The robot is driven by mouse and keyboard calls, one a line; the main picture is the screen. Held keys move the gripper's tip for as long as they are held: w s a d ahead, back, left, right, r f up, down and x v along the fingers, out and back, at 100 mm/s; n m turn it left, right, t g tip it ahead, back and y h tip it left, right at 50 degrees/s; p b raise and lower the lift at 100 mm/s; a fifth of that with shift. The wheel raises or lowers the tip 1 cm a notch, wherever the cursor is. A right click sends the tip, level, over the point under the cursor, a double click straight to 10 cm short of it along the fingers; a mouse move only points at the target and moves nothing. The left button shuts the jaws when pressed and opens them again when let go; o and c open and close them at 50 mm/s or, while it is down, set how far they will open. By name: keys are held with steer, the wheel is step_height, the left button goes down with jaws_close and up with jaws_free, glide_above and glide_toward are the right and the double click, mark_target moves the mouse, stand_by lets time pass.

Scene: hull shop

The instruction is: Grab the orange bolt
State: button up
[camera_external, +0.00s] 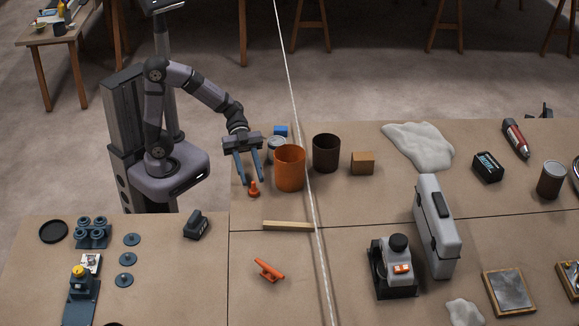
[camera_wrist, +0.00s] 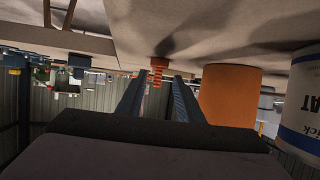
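The orange bolt (camera_external: 254,189) stands upright on the table, its wide head down, to the left of the orange cup. My gripper (camera_external: 254,181) points down at it with two blue-grey fingers spread apart and nothing between them that I can see held. In the wrist view, which shows the table at the top, the bolt (camera_wrist: 157,71) appears with its threaded shank in the gap between the fingertips. The fingers look close to the bolt. I cannot tell exactly how far down they reach around it, and no contact shows.
The orange cup (camera_external: 290,169) stands just right of my gripper, with a can (camera_external: 276,146) behind it and a dark cup (camera_external: 326,153) further right. A wooden strip (camera_external: 288,226) and an orange cleat (camera_external: 269,270) lie nearer the camera. A white rope (camera_external: 296,110) crosses the table.

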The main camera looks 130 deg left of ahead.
mark_target(253, 191)
steer(key=shift+x, duration=2.4)
steer(key=shift+s+d, duration=0.1)
steer(key=shift+s, duration=0.05)
steer(key=c, duration=0.7)
steer(key=shift+c, duration=0.2)
steer(key=shift+r, duration=0.1)
step_height(253, 191, up, 10)
steer(key=shift+f+p, duration=0.1)
steer(key=shift+p, duration=0.65)
